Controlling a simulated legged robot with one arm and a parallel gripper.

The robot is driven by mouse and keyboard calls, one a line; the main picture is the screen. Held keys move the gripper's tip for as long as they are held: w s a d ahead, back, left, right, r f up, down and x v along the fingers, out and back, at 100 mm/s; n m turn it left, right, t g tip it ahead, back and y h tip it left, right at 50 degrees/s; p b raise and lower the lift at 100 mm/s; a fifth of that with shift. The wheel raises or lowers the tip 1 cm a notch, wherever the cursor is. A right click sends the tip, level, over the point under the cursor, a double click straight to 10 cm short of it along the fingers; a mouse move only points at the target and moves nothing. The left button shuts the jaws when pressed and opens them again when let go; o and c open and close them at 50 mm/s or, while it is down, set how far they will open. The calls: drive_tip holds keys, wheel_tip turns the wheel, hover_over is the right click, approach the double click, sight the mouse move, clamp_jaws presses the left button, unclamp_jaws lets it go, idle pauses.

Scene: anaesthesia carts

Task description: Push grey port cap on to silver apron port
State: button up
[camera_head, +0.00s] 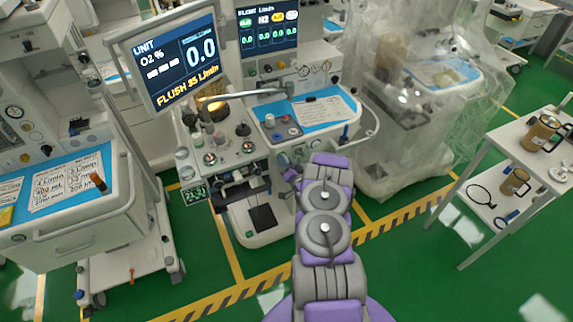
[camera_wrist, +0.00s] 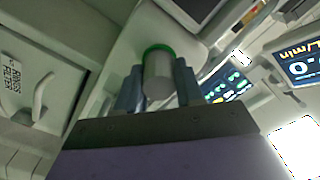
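In the wrist view, a grey cylinder with a green ring at its far end, which looks like the grey port cap (camera_wrist: 158,76), sits between the two fingers of my gripper (camera_wrist: 158,88). The fingers close in on both its sides. The green end is up against or just in front of a pale machine surface; I cannot tell if it touches. The silver apron port is not clearly visible, and may be hidden behind the cap. In the head view, my arm reaches to the front of the middle anaesthesia cart, and its links hide most of the gripper (camera_head: 291,173).
The middle cart (camera_head: 262,222) has a blue-lined worktop (camera_head: 330,118) and a monitor (camera_head: 180,60). Another cart (camera_head: 75,215) stands left. A plastic-wrapped cart (camera_head: 410,140) stands behind right. A white table (camera_head: 510,155) with jars is at the right. Green floor is open in front.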

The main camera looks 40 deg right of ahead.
drive_tip(key=o, duration=0.5)
drive_tip(key=shift+c, duration=0.2)
drive_tip(key=p+v, duration=0.4)
drive_tip(key=v, duration=1.3)
drive_tip(key=shift+s, duration=0.15)
drive_tip(key=shift+a, duration=0.1)
